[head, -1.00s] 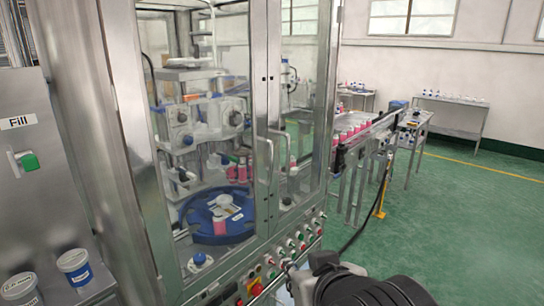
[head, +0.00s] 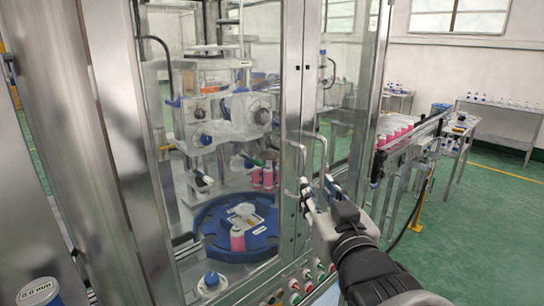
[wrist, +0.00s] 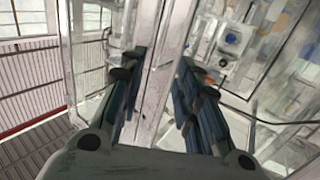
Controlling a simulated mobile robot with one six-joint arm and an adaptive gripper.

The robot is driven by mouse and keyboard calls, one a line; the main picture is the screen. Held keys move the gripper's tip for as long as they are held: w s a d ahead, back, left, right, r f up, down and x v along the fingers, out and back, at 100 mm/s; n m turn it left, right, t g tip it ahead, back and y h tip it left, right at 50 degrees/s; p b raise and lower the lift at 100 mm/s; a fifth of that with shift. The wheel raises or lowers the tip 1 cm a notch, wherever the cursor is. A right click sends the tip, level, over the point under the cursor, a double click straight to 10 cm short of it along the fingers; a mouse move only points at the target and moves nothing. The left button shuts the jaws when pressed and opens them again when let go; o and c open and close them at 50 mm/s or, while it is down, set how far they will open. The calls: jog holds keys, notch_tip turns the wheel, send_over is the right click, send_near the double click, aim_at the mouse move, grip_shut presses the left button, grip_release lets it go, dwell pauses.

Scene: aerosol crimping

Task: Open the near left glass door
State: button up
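The near left glass door (head: 215,110) is a tall clear pane in a metal frame and looks shut. Its upright metal handle (head: 300,165) is at the door's right edge. A second similar handle (head: 323,156) stands beside it on the neighbouring door. My gripper (head: 317,186) is at the lower ends of the handles, with its fingers apart. In the wrist view, the fingers (wrist: 157,78) are open with the pale metal door frame (wrist: 156,62) showing beyond the gap. I cannot tell whether the handle lies between the fingers or whether they touch it.
Buttons (head: 294,284) line the panel below the doors. At right, a conveyor (head: 425,130) holds pink cans. Green floor (head: 480,200) is open at right.

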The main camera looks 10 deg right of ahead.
aim_at(304, 168)
jog(key=w+p, duration=0.2)
jog(key=w, duration=0.2)
jog(key=w+p, duration=0.2)
jog(key=w, duration=0.2)
jog(key=w+p, duration=0.3)
jog(key=w, duration=0.1)
jog(key=shift+w+a, duration=0.15)
jog(key=shift+a, duration=0.1)
jog(key=shift+c, duration=0.5)
grip_shut()
